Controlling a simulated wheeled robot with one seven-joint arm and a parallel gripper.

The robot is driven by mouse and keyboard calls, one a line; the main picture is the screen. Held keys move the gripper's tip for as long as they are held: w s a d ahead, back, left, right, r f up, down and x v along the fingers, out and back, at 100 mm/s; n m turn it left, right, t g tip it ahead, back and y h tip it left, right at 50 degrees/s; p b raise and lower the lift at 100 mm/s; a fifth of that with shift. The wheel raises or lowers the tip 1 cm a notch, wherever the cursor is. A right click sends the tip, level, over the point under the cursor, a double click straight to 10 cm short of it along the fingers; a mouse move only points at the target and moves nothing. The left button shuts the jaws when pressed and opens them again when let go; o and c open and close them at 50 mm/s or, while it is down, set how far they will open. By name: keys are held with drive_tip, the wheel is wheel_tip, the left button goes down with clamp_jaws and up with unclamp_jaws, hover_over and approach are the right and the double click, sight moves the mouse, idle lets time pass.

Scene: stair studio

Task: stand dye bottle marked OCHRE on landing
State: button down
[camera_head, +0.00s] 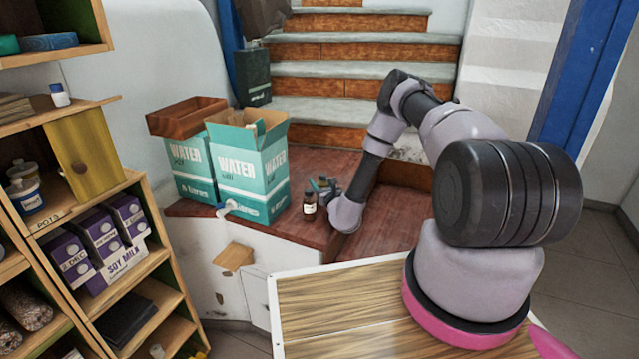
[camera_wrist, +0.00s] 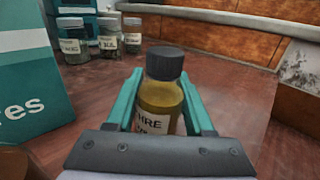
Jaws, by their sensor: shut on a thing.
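The dye bottle (camera_wrist: 165,98) has a dark cap, yellow-brown contents and a pale label whose visible letters read "HRE". My gripper (camera_wrist: 164,88) is shut on it, one teal finger on each side, and it looks upright. Its base is hidden by the gripper, so I cannot tell whether it touches the surface. The landing (camera_head: 380,222) is red-brown wood at the foot of the stairs and lies under the bottle in the wrist view (camera_wrist: 240,95). In the head view my gripper is low over the landing, partly hidden by my wrist.
An amber bottle (camera_head: 310,204) with a pale label stands near my gripper. Several labelled jars, one here (camera_wrist: 73,42), stand behind the held bottle. Teal WATER boxes (camera_head: 250,168) stand at the left. Steps (camera_head: 365,72) rise behind. The landing's right side is clear.

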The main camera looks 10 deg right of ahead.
drive_tip(key=shift+c, duration=1.4)
unclamp_jaws()
drive_tip(key=shift+s, duration=0.25)
drive_tip(key=s, duration=0.3)
drive_tip(key=s+d, duration=0.1)
drive_tip(key=s, duration=0.3)
drive_tip(key=s+d, duration=0.1)
drive_tip(key=s, duration=0.3)
drive_tip(key=shift+s+r, duration=0.1)
drive_tip(key=shift+s, duration=0.1)
